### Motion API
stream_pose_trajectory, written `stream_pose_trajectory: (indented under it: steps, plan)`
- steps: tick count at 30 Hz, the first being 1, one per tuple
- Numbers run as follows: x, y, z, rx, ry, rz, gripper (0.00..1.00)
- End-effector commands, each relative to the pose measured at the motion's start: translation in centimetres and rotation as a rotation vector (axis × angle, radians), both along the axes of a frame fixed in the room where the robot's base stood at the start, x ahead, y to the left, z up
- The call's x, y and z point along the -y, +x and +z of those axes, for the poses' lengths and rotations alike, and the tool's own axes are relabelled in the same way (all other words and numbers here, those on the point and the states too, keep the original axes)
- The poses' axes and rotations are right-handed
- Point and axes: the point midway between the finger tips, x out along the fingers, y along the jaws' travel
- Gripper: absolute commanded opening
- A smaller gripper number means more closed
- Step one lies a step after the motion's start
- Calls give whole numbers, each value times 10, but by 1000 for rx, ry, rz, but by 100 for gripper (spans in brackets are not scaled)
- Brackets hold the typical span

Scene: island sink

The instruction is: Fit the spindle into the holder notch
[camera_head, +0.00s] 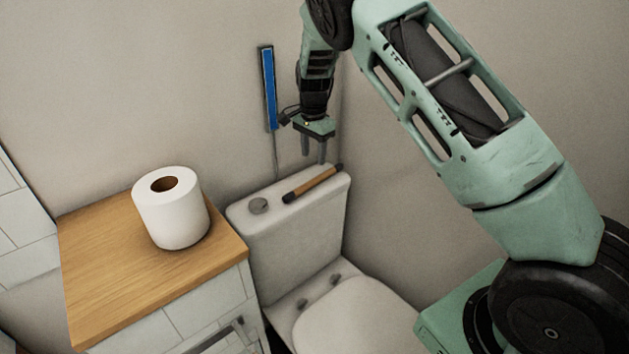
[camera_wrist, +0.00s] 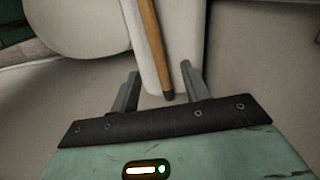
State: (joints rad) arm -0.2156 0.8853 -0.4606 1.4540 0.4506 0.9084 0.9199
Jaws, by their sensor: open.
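The spindle (camera_head: 312,185) is a brown rod with dark ends. It lies on top of the white toilet tank, slanting up to the right. It also shows in the wrist view (camera_wrist: 154,45), running down the picture to a dark end that lies between my fingers. My gripper (camera_head: 315,160) points down above the tank, near the right part of the spindle. In the wrist view my gripper (camera_wrist: 158,82) is open, one finger on each side of the spindle, with gaps. A blue strip-like piece (camera_head: 268,88) is upright on the wall; I cannot tell if it is the holder.
A white toilet paper roll (camera_head: 172,208) stands on the wooden counter (camera_head: 105,265) to the left. Walls stand close behind and right of my gripper.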

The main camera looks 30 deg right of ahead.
Motion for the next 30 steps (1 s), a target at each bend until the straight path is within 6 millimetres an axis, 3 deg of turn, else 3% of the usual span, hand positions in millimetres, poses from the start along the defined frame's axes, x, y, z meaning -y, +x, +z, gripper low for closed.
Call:
stream_pose_trajectory:
  steps: [3,11,20,29,30]
  plan:
    - [0,-1,-19,-3,-1,1,46]
    - [0,-1,-38,-1,1,0,46]
    - [3,-4,-78,-2,0,1,46]
    - [3,-3,-84,1,0,2,46]
    - [3,-3,-84,1,0,2,38]
